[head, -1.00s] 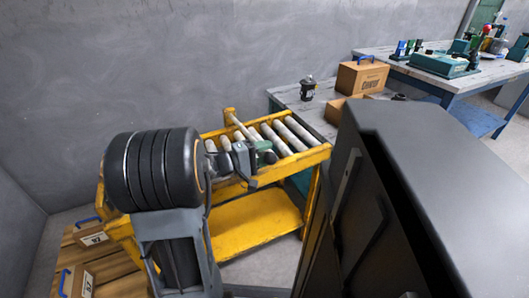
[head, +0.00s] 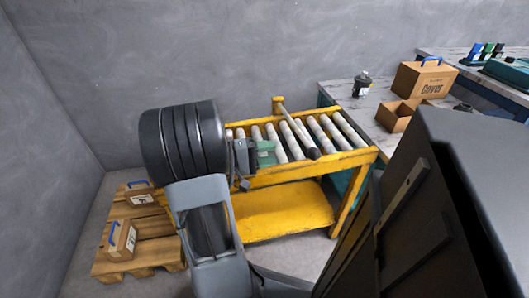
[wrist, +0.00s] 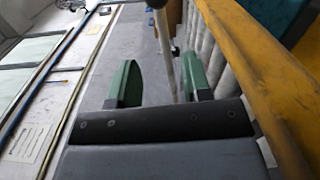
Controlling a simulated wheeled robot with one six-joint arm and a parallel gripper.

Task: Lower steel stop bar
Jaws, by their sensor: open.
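The steel stop bar (head: 296,128) is a thin grey rod with a dark end. In the head view it runs from a yellow post at the back of the roller conveyor (head: 318,166) across the rollers toward the front rail. My gripper (head: 266,153) is left of the bar's dark end, apart from it in this view. In the wrist view my green fingers (wrist: 160,82) are spread, with nothing clamped. A pale rod (wrist: 165,50) with a dark end appears beyond and between them; its depth is unclear.
The yellow conveyor rail (wrist: 255,70) runs close along the right of the wrist view. A grey workbench (head: 390,140) with boxes adjoins the conveyor. A dark cabinet (head: 440,200) stands at front right. A wooden pallet (head: 140,240) with boxes lies left.

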